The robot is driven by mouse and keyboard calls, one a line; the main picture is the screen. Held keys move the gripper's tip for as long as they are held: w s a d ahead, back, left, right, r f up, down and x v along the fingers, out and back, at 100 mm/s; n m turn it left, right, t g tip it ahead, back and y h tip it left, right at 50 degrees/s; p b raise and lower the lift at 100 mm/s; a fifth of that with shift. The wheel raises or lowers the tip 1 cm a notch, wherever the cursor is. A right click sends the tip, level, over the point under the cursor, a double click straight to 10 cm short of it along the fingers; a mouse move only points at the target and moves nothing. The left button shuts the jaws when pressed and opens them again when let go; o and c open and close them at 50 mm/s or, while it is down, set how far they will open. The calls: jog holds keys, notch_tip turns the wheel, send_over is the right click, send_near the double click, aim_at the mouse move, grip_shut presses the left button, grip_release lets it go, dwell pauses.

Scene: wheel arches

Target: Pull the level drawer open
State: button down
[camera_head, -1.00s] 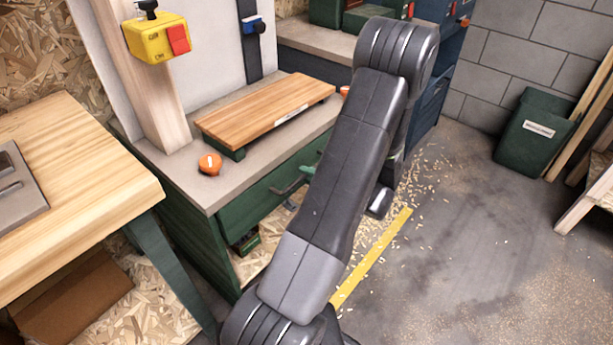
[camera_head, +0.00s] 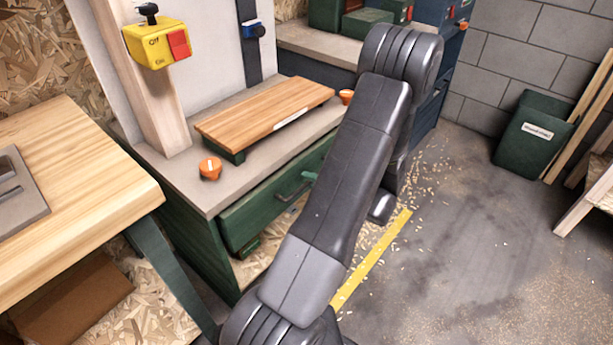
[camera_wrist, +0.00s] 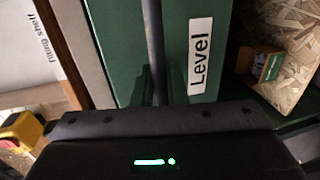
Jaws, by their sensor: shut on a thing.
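The green level drawer (camera_head: 246,217) is under the grey bench top in the head view, its front standing out a little from the cabinet. Its dark bar handle (camera_head: 285,197) is partly hidden behind my arm. In the wrist view the green drawer front (camera_wrist: 120,60) carries a white label reading "Level" (camera_wrist: 200,55). The dark handle bar (camera_wrist: 153,40) runs down the picture into my gripper (camera_wrist: 158,88), which is shut on it. My arm hides the gripper in the head view.
A wooden board (camera_head: 265,112) and orange knobs (camera_head: 210,168) sit on the bench top. A wooden table (camera_head: 70,190) stands close at left. A green bin (camera_head: 530,140) stands at right. The floor (camera_head: 460,270) between is open, with wood shavings.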

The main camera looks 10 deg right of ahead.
jog(key=f+p+v, duration=0.2)
jog(key=p+v, duration=0.1)
jog(key=v, duration=0.7)
jog(key=f+p+v, duration=0.2)
jog(key=p+v, duration=0.1)
jog(key=v, duration=0.8)
jog(key=shift+s+d, duration=0.25)
jog(key=shift+s, duration=0.25)
jog(key=c, duration=1.8)
grip_release()
jog(key=shift+c, duration=0.2)
jog(key=p+v, duration=0.1)
jog(key=v, duration=1.3)
jog(key=shift+w, duration=0.1)
jog(key=x, duration=1.4)
jog(key=shift+b, duration=0.3)
